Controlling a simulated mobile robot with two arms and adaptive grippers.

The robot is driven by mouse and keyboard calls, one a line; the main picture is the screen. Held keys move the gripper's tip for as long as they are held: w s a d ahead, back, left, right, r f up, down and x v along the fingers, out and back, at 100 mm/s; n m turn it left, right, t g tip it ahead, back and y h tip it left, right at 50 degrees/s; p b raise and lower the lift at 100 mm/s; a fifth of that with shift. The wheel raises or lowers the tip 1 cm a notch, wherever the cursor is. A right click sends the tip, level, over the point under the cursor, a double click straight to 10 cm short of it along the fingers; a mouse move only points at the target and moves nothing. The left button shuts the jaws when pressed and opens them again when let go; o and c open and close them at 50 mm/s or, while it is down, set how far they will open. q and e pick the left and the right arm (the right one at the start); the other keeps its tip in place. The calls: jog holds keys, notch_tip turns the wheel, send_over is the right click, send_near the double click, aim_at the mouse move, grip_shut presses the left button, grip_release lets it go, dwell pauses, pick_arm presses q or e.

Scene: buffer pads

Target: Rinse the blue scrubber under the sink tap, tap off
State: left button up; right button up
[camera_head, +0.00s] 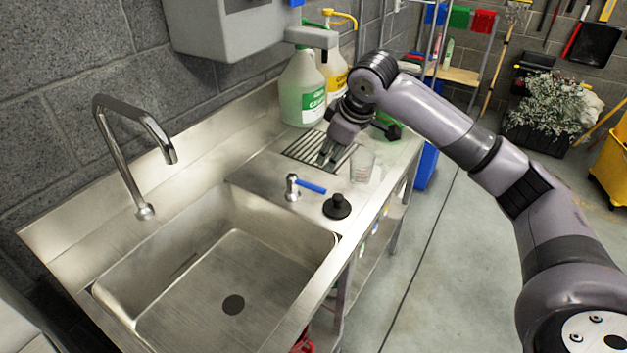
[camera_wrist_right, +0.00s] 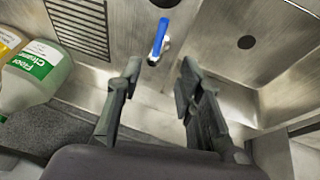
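The sink tap (camera_head: 133,140) is a bent metal pipe over the steel basin (camera_head: 190,260); no water shows below its spout. A metal valve with a blue lever (camera_head: 312,187) stands on the ledge right of the basin; the lever also shows in the right wrist view (camera_wrist_right: 160,35). My right gripper (camera_head: 328,157) points down over the slotted drain grate, behind the valve. In the right wrist view its fingers (camera_wrist_right: 158,88) are apart with nothing between them. I cannot make out a blue scrubber in either view. My left gripper is out of view.
A black plug (camera_head: 337,207) sits on the ledge near the valve. A clear glass (camera_head: 362,165) stands close to my right gripper. A green-labelled jug (camera_head: 302,90) and a yellow-labelled jug (camera_head: 334,72) stand behind it. A grey dispenser (camera_head: 225,30) hangs above.

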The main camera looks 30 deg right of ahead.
send_near(315, 186)
jog(key=p+x, duration=0.1)
jog(key=x, duration=0.7)
jog(key=shift+s, duration=0.1)
jog(key=shift+f, duration=0.3)
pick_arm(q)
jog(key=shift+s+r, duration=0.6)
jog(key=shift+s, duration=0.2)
pick_arm(e)
jog(key=shift+c, duration=0.3)
grip_shut()
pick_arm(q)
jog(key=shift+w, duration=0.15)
